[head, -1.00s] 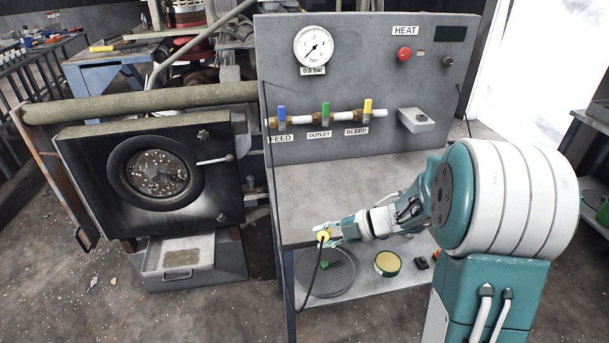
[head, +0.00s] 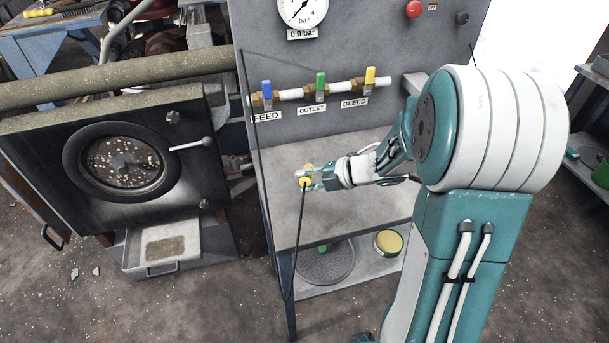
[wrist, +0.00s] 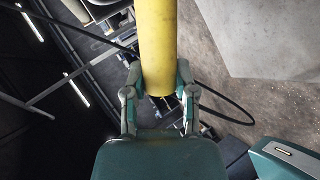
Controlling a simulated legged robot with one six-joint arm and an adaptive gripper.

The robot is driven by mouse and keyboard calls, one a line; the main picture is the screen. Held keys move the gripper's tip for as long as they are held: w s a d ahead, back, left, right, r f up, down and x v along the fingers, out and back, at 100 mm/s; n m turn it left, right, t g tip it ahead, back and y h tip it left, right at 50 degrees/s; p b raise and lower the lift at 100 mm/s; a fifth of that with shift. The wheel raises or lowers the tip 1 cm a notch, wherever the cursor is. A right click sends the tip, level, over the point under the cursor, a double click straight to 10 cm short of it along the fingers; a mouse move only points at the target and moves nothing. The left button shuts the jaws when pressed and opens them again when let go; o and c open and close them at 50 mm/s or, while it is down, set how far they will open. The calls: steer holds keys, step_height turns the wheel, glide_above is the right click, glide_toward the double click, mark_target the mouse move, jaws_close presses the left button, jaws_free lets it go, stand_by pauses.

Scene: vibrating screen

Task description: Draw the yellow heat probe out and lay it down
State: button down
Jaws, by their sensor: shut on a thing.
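The yellow heat probe (head: 306,181) is in my gripper (head: 316,176) at the left part of the grey bench top (head: 345,215). In the wrist view my gripper (wrist: 160,95) has its fingers closed on both sides of the yellow probe body (wrist: 158,45), which extends toward the top of the picture. A black cable (head: 300,235) hangs from the probe down past the bench's front edge. Whether the probe touches the bench top cannot be told.
A gauge (head: 302,10) and blue, green and yellow valve handles (head: 320,84) are on the upright panel behind. A dark door with a round window (head: 120,163) stands left, above a tray (head: 165,248). The bench's lower shelf holds a round yellow-green tin (head: 388,242). The bench top looks clear.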

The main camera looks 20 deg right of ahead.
steer(key=shift+d+f, duration=0.1)
steer(key=shift+d, duration=0.05)
steer(key=shift+f, duration=3.25)
steer(key=shift+c, duration=1.7)
jaws_free()
steer(key=v, duration=1.1)
steer(key=shift+s+d, duration=0.25)
steer(key=shift+d, duration=0.05)
steer(key=shift+r, duration=0.15)
